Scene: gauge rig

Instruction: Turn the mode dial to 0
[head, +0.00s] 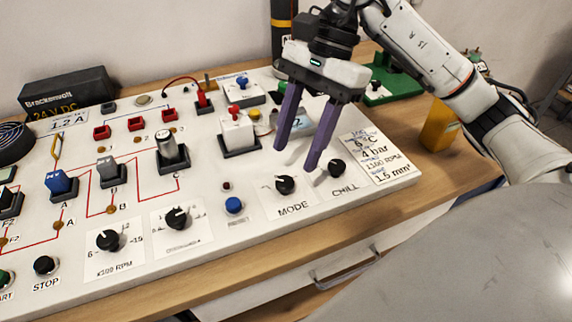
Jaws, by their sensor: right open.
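The mode dial (285,185) is a small black knob on a white plate labelled MODE, near the front right of the white panel (330,207). A light mark shows on its upper left side; the scale figures are too small to read. My right gripper (296,158) is open and empty, with two purple fingers pointing down over the panel, above and behind the mode dial and apart from it. The right finger hangs between the MODE and CHILL dials in the picture. My left gripper is not in view.
The black CHILL knob (337,168) sits just right of the mode dial. A blue button (234,205) is to its left. Two more black knobs, the RPM dial (108,240) and its neighbour (177,218), lie further left. A white block with a red top (237,130) stands behind.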

